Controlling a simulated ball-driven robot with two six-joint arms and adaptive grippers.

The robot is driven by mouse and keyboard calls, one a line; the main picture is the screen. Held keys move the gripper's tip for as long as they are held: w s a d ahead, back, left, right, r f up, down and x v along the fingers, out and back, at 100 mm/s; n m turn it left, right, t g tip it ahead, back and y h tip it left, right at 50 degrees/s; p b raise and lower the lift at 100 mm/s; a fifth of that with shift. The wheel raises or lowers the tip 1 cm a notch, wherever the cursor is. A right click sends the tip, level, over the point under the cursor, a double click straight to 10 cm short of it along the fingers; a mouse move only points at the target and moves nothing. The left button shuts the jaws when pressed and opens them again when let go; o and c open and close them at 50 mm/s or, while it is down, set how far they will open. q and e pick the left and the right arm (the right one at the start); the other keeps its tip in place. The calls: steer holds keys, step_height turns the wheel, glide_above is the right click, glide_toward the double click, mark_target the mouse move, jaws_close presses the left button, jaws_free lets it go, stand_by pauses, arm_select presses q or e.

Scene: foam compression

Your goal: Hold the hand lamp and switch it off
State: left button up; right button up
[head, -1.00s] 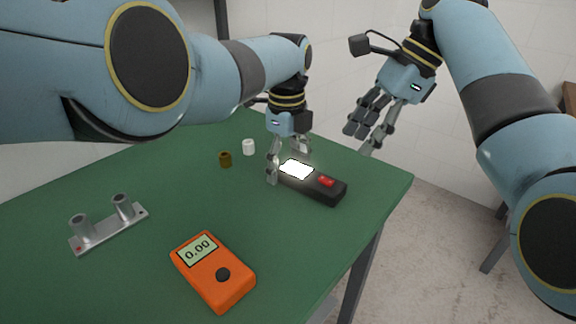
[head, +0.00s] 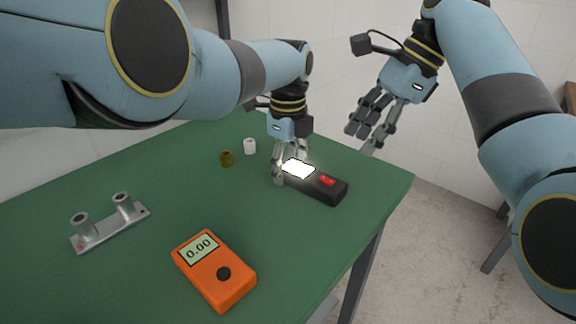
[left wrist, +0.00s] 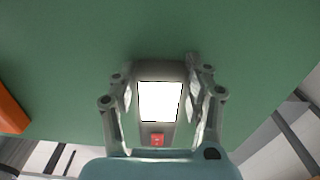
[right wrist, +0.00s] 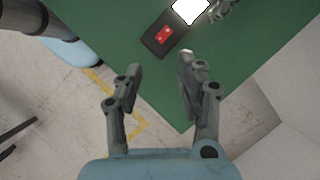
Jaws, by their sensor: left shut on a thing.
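The hand lamp (head: 318,188) is a black bar lying on the green table near its right corner. Its white panel (head: 298,169) glows and its red switch (head: 327,181) faces up. My left gripper (head: 287,166) is shut on the lamp at the glowing end, with fingers on both sides. In the left wrist view the lit panel (left wrist: 160,101) sits between the fingers, the switch (left wrist: 157,139) nearer the palm. My right gripper (head: 368,122) is open and empty, off beyond the table's right edge. The right wrist view shows the lamp (right wrist: 160,38) beyond its parted fingers (right wrist: 160,75).
An orange meter (head: 214,270) reading 0.00 lies at the front of the table. A metal bracket with two posts (head: 108,228) is at the left. A brown cap (head: 226,159) and a white cap (head: 249,146) stand left of my left gripper. The table (head: 150,180) between is clear.

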steer(key=c, duration=0.4)
steer(key=shift+d+f+n, duration=0.1)
steer(key=shift+d+n, duration=0.05)
steer(key=shift+n, duration=0.65)
steer(key=shift+c, duration=1.4)
steer(key=shift+d+n+t+y, duration=0.1)
steer(key=shift+n+t+y, duration=0.25)
steer(key=shift+n, duration=0.45)
jaws_close()
steer(key=s+r+n+t+y, duration=0.1)
steer(key=n, duration=0.7)
steer(key=s+d+r+n+t+y, duration=0.1)
steer(key=n+t, duration=0.1)
steer(key=n, duration=0.5)
steer(key=s+r+n+t+y, duration=0.1)
steer(key=s+n+t, duration=0.1)
steer(key=n, duration=0.6)
steer(key=shift+s+d+r+n, duration=0.1)
steer(key=shift+d+r+n, duration=0.1)
steer(key=shift+r+n, duration=0.15)
